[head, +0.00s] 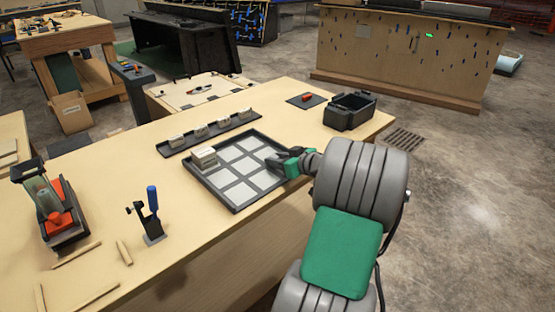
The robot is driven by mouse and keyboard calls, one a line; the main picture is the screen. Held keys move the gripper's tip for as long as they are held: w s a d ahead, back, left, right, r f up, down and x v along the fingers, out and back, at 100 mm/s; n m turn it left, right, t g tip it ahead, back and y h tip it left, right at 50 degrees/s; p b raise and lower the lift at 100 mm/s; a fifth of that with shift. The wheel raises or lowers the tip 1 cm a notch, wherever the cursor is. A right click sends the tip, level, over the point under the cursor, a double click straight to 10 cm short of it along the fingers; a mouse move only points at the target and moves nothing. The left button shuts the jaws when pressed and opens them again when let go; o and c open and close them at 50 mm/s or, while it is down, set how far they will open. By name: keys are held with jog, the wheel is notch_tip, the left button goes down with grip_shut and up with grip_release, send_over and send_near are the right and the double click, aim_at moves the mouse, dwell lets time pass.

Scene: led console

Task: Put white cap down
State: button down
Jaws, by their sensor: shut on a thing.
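My gripper (275,162), dark with green parts, is at the right side of a black-rimmed tray (233,205), low over its pale square cells. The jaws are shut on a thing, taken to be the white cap. The cap itself is too small or hidden by the fingers to make out. I cannot tell whether it touches the tray. A pale block (203,157) sits in the tray's far left cell.
A long dark tray (165,151) with several pale blocks lies behind. A black bin (350,111) and a red piece on a dark mat (305,98) are at the far right. A blue-handled clamp (152,215), a red device (60,215) and wooden sticks (76,254) are left.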

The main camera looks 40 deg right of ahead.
jog(key=shift+f+b, duration=0.25)
jog(key=shift+b, duration=0.05)
jog(key=c, duration=1.1)
grip_release()
jog(key=shift+r, duration=0.1)
jog(key=shift+r+p, duration=0.25)
jog(key=shift+p, duration=0.15)
jog(key=v, duration=1.2)
